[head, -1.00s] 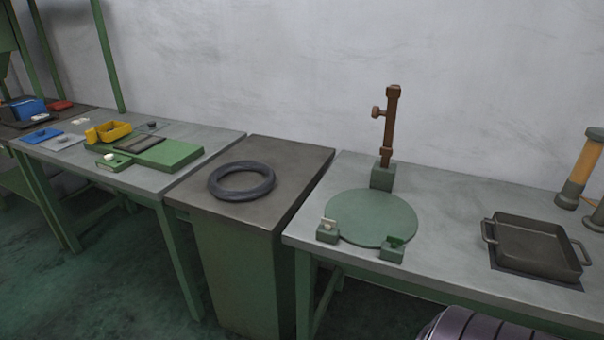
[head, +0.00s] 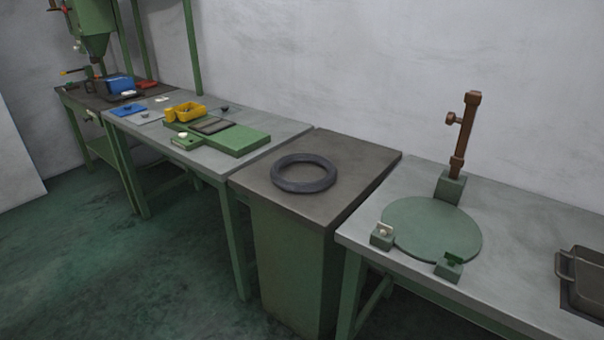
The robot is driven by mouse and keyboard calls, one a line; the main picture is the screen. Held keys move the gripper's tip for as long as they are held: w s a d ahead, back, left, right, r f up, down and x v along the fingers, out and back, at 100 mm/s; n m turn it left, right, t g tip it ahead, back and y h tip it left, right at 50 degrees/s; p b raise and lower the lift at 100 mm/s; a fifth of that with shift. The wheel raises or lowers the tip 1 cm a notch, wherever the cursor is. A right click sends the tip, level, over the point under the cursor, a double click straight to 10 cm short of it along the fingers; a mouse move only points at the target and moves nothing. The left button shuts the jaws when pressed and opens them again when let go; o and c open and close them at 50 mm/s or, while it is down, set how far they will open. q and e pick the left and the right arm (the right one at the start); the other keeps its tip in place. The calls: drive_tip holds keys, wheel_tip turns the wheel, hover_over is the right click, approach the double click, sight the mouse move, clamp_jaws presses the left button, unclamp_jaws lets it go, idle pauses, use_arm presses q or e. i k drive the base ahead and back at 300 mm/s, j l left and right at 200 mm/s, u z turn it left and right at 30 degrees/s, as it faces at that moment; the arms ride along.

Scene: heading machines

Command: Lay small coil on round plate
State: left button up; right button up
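The small coil (head: 304,186), a dark grey ring, lies flat on the brown-topped green cabinet (head: 354,157) in the middle of the head view. The green round plate (head: 431,229) lies on the grey table to its right, apart from the coil. A brown post on a green block (head: 463,140) stands at the plate's back edge. Two small green blocks (head: 382,236) and (head: 449,266) sit at its front edge. Neither of my grippers shows in the head view.
A dark pan with handles (head: 590,280) sits at the right edge of the grey table (head: 520,225). A green machine (head: 92,40) stands far left. Floor in front is clear.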

sight(432, 225)
drive_tip(key=i+j+z, duration=0.15)
drive_tip(key=z, duration=0.25)
drive_tip(key=i+j+z, duration=0.15)
drive_tip(key=z, duration=0.25)
drive_tip(key=j, duration=0.1)
